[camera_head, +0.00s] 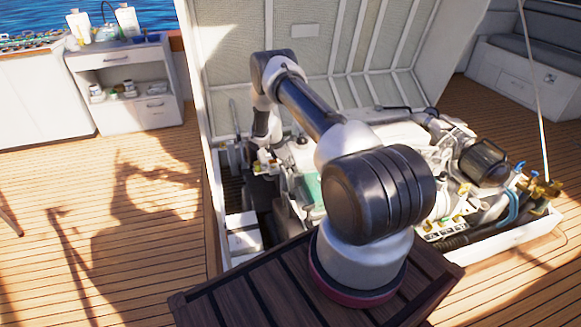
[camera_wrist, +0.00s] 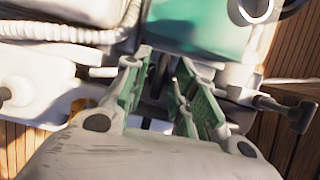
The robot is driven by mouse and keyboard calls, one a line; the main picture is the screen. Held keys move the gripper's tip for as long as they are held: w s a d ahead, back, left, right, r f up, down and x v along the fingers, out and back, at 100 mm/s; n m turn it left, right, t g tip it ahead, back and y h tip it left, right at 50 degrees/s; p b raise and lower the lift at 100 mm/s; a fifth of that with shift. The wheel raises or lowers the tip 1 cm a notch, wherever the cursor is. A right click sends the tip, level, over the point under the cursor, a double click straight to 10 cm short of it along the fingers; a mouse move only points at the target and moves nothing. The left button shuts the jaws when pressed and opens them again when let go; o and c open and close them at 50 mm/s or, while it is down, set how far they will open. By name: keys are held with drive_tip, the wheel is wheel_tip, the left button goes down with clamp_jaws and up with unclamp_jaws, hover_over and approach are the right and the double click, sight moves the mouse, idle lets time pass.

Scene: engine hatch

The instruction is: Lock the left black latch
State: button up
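In the wrist view my gripper (camera_wrist: 166,66) shows two fingers with green inner pads, spread apart with a gap between them. A dark, narrow part lies in and beyond that gap; I cannot tell whether it is the latch or whether a finger touches it. A black T-shaped handle (camera_wrist: 296,114) on a short rod sticks out to the right of the fingers, apart from them. I cannot tell whether it is the left black latch. In the head view my gripper (camera_head: 264,160) is small, low inside the hatch's left side; no latch can be made out there.
The raised hatch lid (camera_head: 320,55) stands behind my arm. The engine (camera_head: 400,150) fills the hatch opening to the right. In the wrist view a green engine block (camera_wrist: 200,28) and a ribbed white hose (camera_wrist: 60,32) lie close beyond the fingers. The wooden deck (camera_head: 110,220) at left is clear.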

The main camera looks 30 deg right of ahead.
clamp_jaws()
drive_tip(key=shift+m, duration=0.3)
drive_tip(key=m, duration=0.2)
drive_tip(key=m+g, duration=0.1)
drive_tip(key=shift+w+d+m+g+y, duration=0.1)
drive_tip(key=shift+w+m+g+y, duration=0.05)
drive_tip(key=shift+m+g+y, duration=0.2)
drive_tip(key=m+g+y, duration=0.1)
drive_tip(key=m, duration=0.3)
drive_tip(key=shift+m, duration=0.25)
drive_tip(key=m+y, duration=0.1)
drive_tip(key=m, duration=0.1)
drive_tip(key=m+y, duration=0.1)
drive_tip(key=m, duration=0.1)
drive_tip(key=shift+d+m+g, duration=0.15)
drive_tip(key=shift+m+g, duration=0.1)
drive_tip(key=shift+m, duration=0.05)
drive_tip(key=shift+m+y, duration=0.85)
drive_tip(key=shift+m, duration=1.35)
